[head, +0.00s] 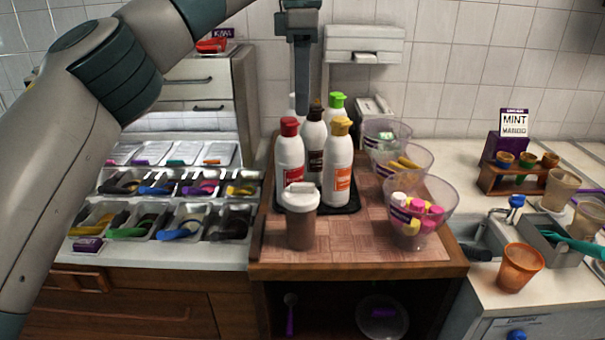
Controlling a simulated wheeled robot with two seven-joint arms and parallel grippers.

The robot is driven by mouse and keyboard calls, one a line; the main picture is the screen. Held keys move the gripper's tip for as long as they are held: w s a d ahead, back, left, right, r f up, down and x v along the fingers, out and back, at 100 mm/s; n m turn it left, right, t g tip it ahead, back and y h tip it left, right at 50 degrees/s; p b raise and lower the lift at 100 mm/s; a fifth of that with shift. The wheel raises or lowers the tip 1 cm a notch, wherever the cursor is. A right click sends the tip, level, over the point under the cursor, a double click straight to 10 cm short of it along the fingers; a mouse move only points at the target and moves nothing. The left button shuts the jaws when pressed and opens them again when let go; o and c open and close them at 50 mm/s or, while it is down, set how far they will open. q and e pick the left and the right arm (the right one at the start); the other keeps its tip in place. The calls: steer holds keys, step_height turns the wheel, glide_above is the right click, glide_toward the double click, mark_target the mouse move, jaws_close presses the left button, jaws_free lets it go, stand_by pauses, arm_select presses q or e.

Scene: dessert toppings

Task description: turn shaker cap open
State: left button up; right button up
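The shaker (301,230), a brown see-through cup, stands upright near the front of the wooden counter. Its white cap (300,197) is on top. My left arm comes in from the left, and my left gripper (302,108) points straight down, above and behind the shaker, near the tops of the bottles. It is seen edge-on, so the gap between its fingers is hidden. Nothing shows held in it. The gripper does not touch the cap. My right gripper is not in view.
Bottles with red (290,160), brown and yellow caps (338,165) stand on a black tray behind the shaker. Clear bowls (448,197) stand to the right. Topping bins (180,221) are at left. An orange cup (519,268) is at right. The counter's front strip is bare.

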mark_target(303, 184)
arm_select(q)
steer(key=shift+f, duration=0.15)
step_height(303, 184, down, 17)
steer(key=shift+f+p, duration=0.1)
steer(key=shift+p, duration=0.5)
stand_by(0.4)
jaws_close()
